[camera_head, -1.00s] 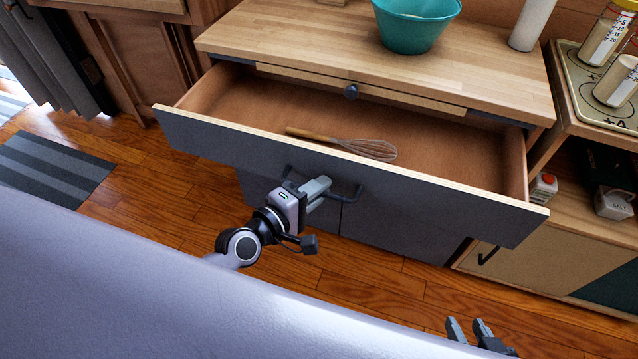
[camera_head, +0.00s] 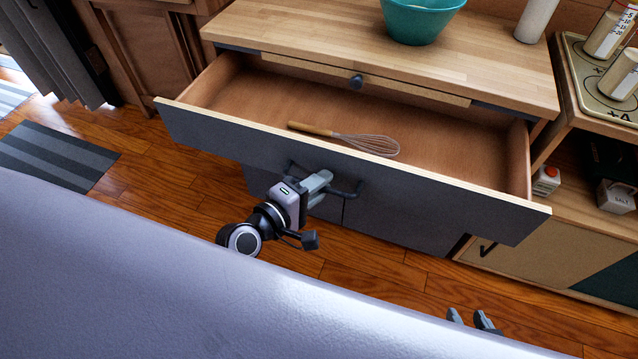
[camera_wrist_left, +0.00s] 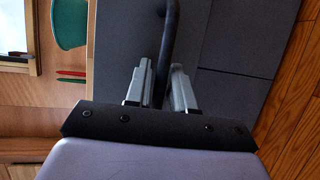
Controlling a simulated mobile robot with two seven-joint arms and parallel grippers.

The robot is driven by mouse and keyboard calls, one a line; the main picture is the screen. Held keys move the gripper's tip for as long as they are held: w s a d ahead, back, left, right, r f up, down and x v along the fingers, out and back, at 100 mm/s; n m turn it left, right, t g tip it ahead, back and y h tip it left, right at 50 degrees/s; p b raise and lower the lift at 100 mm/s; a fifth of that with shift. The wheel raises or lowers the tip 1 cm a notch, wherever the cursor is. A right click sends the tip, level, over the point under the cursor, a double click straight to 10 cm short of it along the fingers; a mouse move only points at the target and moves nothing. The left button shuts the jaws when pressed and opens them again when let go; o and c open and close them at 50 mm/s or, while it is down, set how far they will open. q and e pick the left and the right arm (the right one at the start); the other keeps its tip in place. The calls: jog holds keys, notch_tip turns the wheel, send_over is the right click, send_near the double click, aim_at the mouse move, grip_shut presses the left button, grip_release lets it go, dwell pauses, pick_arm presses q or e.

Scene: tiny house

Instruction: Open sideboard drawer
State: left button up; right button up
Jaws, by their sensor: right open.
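The sideboard drawer (camera_head: 460,190) is pulled far out, with a dark grey front and a wooden inside. A whisk (camera_head: 365,143) with a wooden handle lies in it. My left gripper (camera_head: 325,183) is at the dark bar handle (camera_head: 350,192) on the drawer front. In the left wrist view the handle (camera_wrist_left: 170,40) runs between the two fingers of the left gripper (camera_wrist_left: 160,85), which are closed around it. My right gripper (camera_head: 470,316) shows only its fingertips at the bottom, apart and empty, away from the sideboard.
The wooden sideboard top (camera_head: 300,35) carries a teal bowl (camera_head: 420,20) and a white cylinder (camera_head: 534,20). A lower shelf unit (camera_head: 590,180) with jars stands close on the right. Wood floor (camera_head: 180,165) is clear at left, beside a striped mat (camera_head: 55,155).

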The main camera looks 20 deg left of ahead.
pick_arm(q)
jog(key=v, duration=0.7)
dwell(0.6)
jog(key=s+a+f+m+g+y, duration=0.2)
jog(key=s+f+m+g+y, duration=0.2)
jog(key=s+f+m, duration=0.75)
notch_tip(320, 180, up, 14)
jog(key=w+a+m+p, duration=0.1)
jog(key=m+p, duration=0.4)
jog(key=p, duration=0.8)
jog(key=shift+w+a, duration=0.35)
jog(key=shift+w, duration=0.25)
